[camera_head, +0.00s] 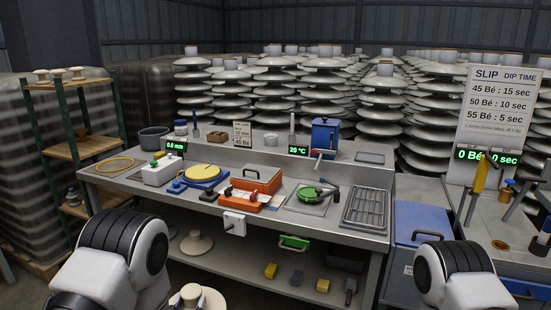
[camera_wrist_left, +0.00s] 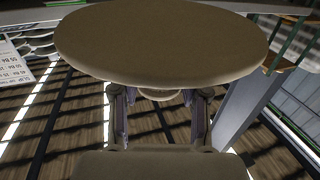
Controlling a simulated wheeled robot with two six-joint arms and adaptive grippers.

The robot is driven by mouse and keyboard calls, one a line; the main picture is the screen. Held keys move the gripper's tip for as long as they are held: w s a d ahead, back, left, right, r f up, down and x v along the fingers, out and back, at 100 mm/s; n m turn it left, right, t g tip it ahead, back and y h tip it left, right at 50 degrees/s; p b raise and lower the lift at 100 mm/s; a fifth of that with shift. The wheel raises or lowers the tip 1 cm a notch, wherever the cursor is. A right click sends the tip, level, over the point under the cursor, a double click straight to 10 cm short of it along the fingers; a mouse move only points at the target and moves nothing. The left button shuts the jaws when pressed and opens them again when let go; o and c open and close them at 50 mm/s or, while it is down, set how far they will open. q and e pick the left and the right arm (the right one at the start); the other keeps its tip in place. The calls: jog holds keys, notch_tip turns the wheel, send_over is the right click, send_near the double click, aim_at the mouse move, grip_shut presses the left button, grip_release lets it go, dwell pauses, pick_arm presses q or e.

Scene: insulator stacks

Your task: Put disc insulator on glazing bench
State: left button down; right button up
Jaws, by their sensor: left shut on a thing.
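A beige disc insulator (camera_wrist_left: 160,45) fills the upper part of the left wrist view, its broad round face toward the camera. My left gripper (camera_wrist_left: 158,95) is shut on its small neck, with one finger on each side. In the head view the insulator (camera_head: 197,299) shows at the bottom edge, partly cut off, in front of and below the bench. The long metal bench (camera_head: 125,181), which I take for the glazing bench, stands ahead with tools on its top. My right arm shows at lower right, but its gripper is out of view.
The bench top holds a yellow round plate (camera_head: 201,171), an orange toolbox (camera_head: 245,190), a green disc tool (camera_head: 310,194) and a metal rack (camera_head: 365,207). Another disc (camera_head: 196,243) lies on the lower shelf. A wooden rack (camera_head: 75,150) stands left, a slip station (camera_head: 505,225) right.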

pick_arm(q)
jog(key=shift+n+y, duration=0.3)
jog(key=shift+y, duration=0.1)
jog(key=r+p, duration=0.5)
jog(key=r, duration=0.1)
jog(key=shift+d+r+p, duration=0.2)
jog(key=shift+r+p, duration=0.1)
jog(key=shift+p, duration=0.1)
jog(key=shift+r+p, duration=0.25)
jog(key=shift+p, duration=0.1)
jog(key=shift+s, duration=0.2)
jog(key=s, duration=0.1)
jog(key=s+r, duration=0.2)
jog(key=s, duration=0.1)
pick_arm(e)
notch_tip(320, 180, up, 9)
pick_arm(q)
jog(key=shift+f, duration=0.1)
